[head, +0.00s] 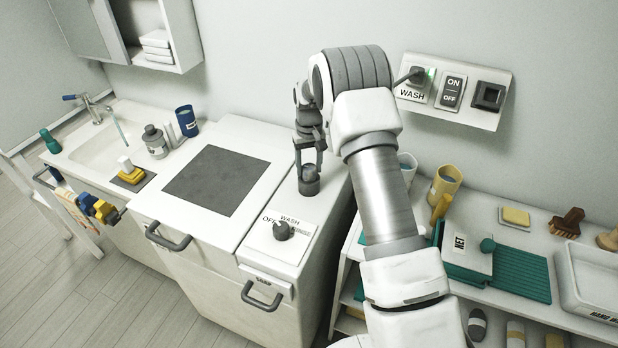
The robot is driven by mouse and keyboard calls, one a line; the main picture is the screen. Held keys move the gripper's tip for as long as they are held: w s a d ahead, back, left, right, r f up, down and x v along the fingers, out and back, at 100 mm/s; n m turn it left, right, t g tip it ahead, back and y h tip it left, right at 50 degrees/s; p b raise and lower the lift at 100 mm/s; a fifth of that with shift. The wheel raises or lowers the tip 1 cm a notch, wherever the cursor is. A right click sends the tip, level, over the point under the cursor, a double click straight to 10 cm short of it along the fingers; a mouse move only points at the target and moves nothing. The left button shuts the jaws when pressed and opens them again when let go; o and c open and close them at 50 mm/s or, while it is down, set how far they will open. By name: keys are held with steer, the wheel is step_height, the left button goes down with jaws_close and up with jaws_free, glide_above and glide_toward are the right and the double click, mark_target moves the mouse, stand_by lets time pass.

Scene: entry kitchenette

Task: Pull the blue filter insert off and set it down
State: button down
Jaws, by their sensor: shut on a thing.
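My gripper (310,168) points down over the narrow white unit right of the dark square panel. Its fingers are shut on a small dark round piece (310,186) that sits at the unit's top surface. This piece looks dark grey rather than blue, and the fingers hide its upper part. I cannot tell whether it is the filter insert or whether it still touches the surface. A dark blue canister (186,121) with a pale label stands at the back of the counter, right of the sink, apart from my gripper.
A dial (283,231) marked WASH and OFF is at the unit's front. The dark square panel (216,180) is bare. Cups, a sponge and a green ribbed mat (522,273) crowd the shelf right of my arm. A switch panel (452,92) hangs on the wall behind.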

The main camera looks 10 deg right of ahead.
steer(key=shift+r+p, duration=1.25)
steer(key=shift+r, duration=1.55)
steer(key=shift+r+p, duration=1)
steer(key=shift+r, duration=1)
